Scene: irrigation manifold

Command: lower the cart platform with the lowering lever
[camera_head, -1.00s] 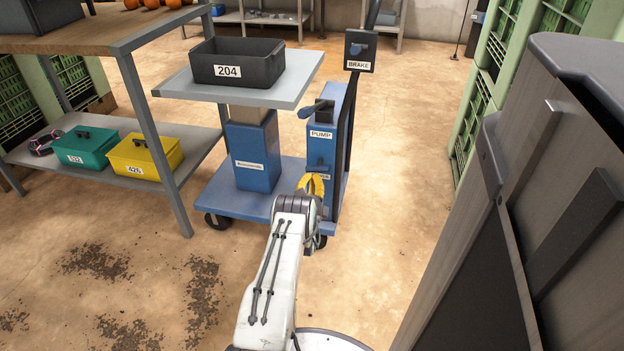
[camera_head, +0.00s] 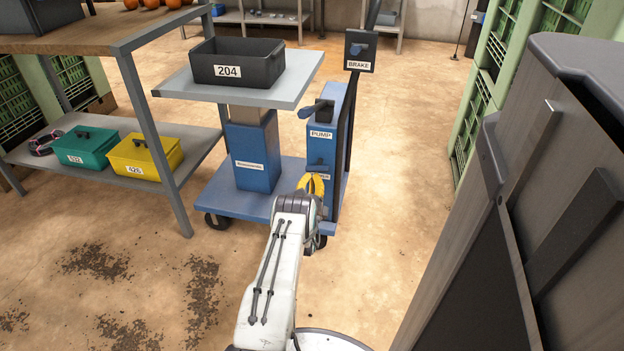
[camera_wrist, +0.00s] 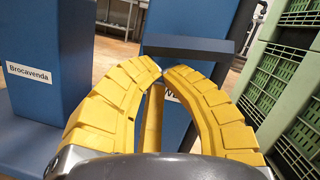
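The blue cart's platform (camera_head: 292,93) is a grey plate raised on a blue column (camera_head: 252,165). The blue post (camera_head: 325,150) beside it carries the pump lever (camera_head: 317,107) and, lower down, a small dark lever above a partly hidden label. In the wrist view a dark bar (camera_wrist: 187,47), apparently this lowering lever, crosses the blue post just beyond my fingertips. My gripper (camera_head: 313,180) is low in front of the post. In the wrist view its yellow fingers (camera_wrist: 163,71) curve together, tips almost meeting, with nothing seen held. Whether they touch the bar cannot be told.
A black bin labelled 204 (camera_head: 236,62) stands on the platform. The brake box (camera_head: 359,50) is on the cart's handle. A table (camera_head: 120,35) with a lower shelf is at the left. Green crates (camera_head: 482,85) stand at the right. The floor right of the cart is clear.

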